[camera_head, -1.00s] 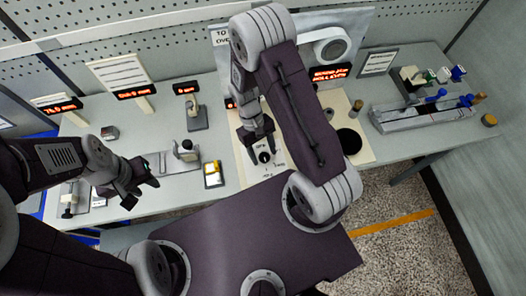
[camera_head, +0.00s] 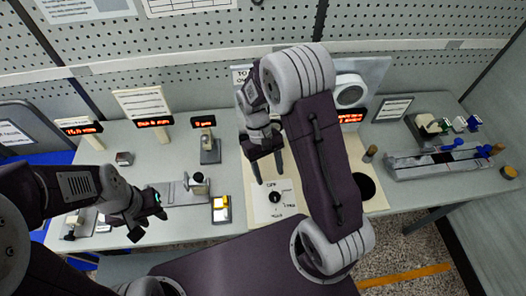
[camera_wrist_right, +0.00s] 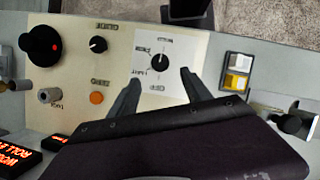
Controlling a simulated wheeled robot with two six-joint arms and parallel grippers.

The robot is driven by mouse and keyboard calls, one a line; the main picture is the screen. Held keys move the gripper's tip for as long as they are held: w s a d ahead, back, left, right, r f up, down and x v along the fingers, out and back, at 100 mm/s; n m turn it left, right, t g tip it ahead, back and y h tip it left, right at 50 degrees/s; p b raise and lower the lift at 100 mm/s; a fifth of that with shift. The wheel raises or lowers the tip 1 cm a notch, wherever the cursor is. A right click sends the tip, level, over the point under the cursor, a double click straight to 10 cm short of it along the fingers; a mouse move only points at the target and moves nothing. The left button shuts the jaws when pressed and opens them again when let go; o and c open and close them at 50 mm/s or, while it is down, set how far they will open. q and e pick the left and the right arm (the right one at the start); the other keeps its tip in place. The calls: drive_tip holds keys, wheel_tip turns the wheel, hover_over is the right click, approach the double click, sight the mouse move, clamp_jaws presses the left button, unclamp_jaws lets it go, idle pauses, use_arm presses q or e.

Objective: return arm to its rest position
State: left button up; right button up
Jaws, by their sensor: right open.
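My right arm reaches over the bench from the lower right in the head view. Its gripper (camera_head: 269,178) is open and empty, with the fingertips apart above the cream panel's black knob (camera_head: 275,197). In the right wrist view, the two fingers (camera_wrist_right: 160,92) are spread with nothing between them, and the knob sits on its white dial plate (camera_wrist_right: 172,79) beyond them. My left gripper (camera_head: 150,219) hangs over the bench's front left; its fingers are dark, and whether they are open is unclear.
A yellow-and-white switch box (camera_head: 221,209) sits left of the panel. A small grey stand (camera_head: 209,150) and a clamp fixture (camera_head: 198,185) stand near my left gripper. A long grey fixture with blue handles (camera_head: 440,161) is at the right. A pegboard wall closes the back.

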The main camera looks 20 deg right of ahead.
drive_tip(key=s+d+r+m+t, duration=0.1)
drive_tip(key=s+r+t, duration=0.3)
drive_tip(key=t, duration=0.1)
drive_tip(key=shift+s+r+m+t+y, duration=0.25)
drive_tip(key=shift+s+m+t+y, duration=0.05)
drive_tip(key=shift+s+m+y, duration=0.1)
idle(0.4)
drive_tip(key=shift+w, duration=0.1)
idle(0.4)
